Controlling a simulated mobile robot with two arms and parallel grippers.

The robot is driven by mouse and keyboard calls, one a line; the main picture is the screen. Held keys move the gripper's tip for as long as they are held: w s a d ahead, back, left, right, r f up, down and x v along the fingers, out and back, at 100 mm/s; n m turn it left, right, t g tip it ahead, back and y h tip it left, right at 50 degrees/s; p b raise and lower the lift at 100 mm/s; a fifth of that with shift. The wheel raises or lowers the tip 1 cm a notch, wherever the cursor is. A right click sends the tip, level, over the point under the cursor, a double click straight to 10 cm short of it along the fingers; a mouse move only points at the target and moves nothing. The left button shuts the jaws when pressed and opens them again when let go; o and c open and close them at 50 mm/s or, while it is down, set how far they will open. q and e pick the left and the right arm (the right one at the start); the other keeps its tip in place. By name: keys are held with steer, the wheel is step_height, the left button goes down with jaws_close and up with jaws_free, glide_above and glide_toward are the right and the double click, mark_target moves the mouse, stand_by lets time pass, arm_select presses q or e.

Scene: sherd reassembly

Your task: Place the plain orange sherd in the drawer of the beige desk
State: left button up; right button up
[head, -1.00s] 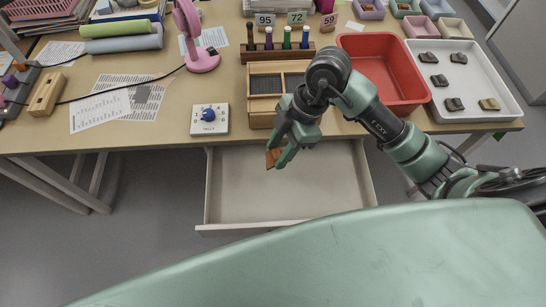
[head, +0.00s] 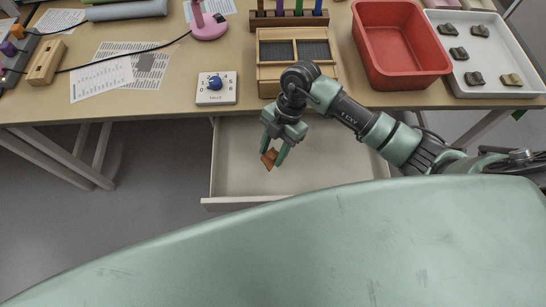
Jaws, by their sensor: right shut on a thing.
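My right gripper (head: 273,158) hangs over the open drawer (head: 340,165) of the beige desk (head: 160,105). It is shut on the plain orange sherd (head: 269,159), which sticks out between the fingertips. The sherd appears to be above the drawer floor, toward the left part of the drawer; the exact height is hard to tell. The drawer is pulled out and its visible floor is bare. My left gripper is not in view.
On the desk are a wooden box with dark mesh (head: 297,60), a white dial box (head: 215,88), a red bin (head: 400,50) and a white tray (head: 500,62) with several dark sherds. A pink lamp base (head: 209,27) stands further back.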

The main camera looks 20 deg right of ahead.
mark_target(275, 153)
steer(key=shift+f, duration=2.4)
steer(key=shift+f, duration=0.1)
steer(key=o, duration=1.4)
steer(key=shift+c, duration=0.2)
steer(key=v, duration=1.2)
